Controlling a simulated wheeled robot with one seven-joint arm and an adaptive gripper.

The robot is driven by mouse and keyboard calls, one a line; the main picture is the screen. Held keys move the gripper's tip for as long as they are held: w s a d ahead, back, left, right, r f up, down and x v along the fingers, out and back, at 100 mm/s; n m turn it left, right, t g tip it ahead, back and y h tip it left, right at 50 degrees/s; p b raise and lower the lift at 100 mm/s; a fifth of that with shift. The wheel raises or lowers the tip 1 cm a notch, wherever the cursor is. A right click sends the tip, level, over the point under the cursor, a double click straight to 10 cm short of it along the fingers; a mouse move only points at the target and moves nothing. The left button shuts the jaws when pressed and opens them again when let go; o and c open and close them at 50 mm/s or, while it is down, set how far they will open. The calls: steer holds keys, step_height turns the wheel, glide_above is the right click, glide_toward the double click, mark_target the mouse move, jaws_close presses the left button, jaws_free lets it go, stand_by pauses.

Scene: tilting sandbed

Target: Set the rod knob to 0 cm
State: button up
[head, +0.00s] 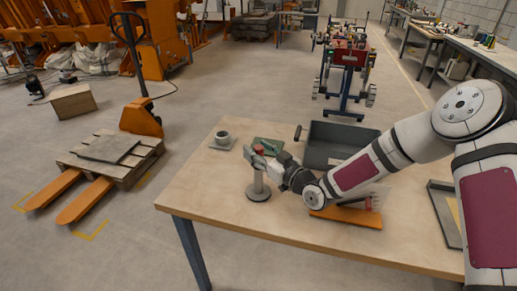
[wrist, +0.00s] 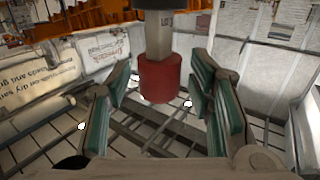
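In the wrist view, a red cylindrical knob (wrist: 160,77) sits on a pale grey square rod (wrist: 157,38). My gripper (wrist: 158,98) is open, with green-padded fingers left and right of the knob and visible gaps on both sides. In the head view, my gripper (head: 257,158) is at a grey stand (head: 258,188) with a round base on the table. A small red top (head: 258,148) shows at the fingers; the fingers partly hide the stand's upper part. No scale can be read.
A dark grey tray (head: 350,133) stands behind the gripper on the wooden table (head: 225,205). A cup (head: 223,137) on a saucer is at the back left. An orange board (head: 345,216) with a red cylinder (head: 368,203) lies under my arm. The table's front left is clear.

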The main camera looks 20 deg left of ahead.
steer(key=v, duration=1.2)
steer(key=shift+w, duration=0.1)
steer(key=s+d+r+m+g+h, duration=0.1)
steer(key=d+r+h, duration=0.35)
steer(key=d, duration=0.25)
steer(key=s+d+r+m+h, duration=0.1)
steer(key=d+r+h, duration=0.2)
steer(key=d+h, duration=0.3)
steer(key=s+d+r+m+g+h, duration=0.1)
steer(key=s+d+r+m+h, duration=0.2)
steer(key=d, duration=0.6)
steer(key=s+d+r+m+h, duration=0.3)
steer(key=s+d+r, duration=0.35)
steer(key=s, duration=0.35)
steer(key=s+r+m+g+y, duration=0.1)
steer(key=s+r+m+g, duration=0.1)
steer(key=s, duration=1.2)
steer(key=shift+s+a+r+m+g, duration=0.3)
steer(key=shift+s+m+g, duration=0.05)
steer(key=shift+m+g, duration=0.25)
